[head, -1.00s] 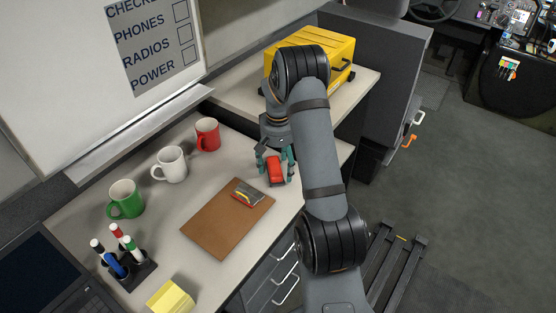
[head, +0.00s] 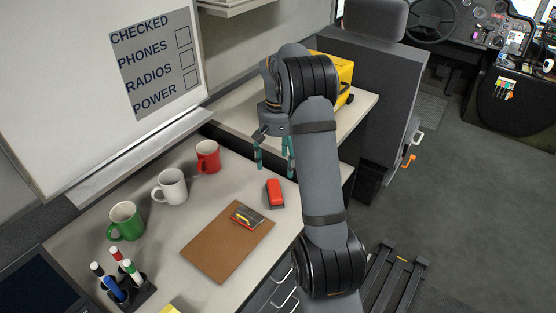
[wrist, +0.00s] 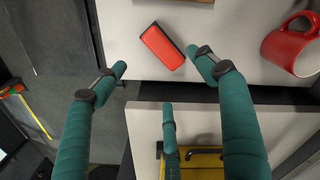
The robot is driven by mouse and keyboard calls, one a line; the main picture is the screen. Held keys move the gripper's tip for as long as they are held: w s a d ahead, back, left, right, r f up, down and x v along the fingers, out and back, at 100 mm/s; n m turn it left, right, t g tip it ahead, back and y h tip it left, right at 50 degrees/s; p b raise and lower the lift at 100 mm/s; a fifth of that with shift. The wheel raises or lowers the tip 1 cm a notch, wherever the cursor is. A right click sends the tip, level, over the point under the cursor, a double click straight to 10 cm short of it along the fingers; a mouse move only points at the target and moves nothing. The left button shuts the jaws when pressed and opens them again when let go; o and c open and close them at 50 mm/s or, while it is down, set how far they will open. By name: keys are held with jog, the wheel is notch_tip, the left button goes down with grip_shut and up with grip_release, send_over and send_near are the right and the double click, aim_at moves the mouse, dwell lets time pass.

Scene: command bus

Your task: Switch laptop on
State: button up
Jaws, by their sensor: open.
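The laptop (head: 38,284) is dark and cut off at the lower left corner of the head view; its power button cannot be made out. My gripper (head: 274,160) is open and empty, raised above the desk near its far right end, well away from the laptop. In the wrist view my green-wrapped fingers (wrist: 160,75) are spread apart. A red and black block-like object (head: 275,193) lies on the desk below and in front of my gripper, apart from it. It also shows in the wrist view (wrist: 162,46) beyond the fingertips.
Red (head: 207,157), white (head: 171,187) and green (head: 125,222) mugs stand along the back of the desk. A brown clipboard (head: 222,250) lies in the middle, and a marker holder (head: 138,292) stands beside the laptop. A yellow case (head: 343,72) sits on the far shelf.

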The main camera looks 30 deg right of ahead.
jog(key=shift+c, duration=1)
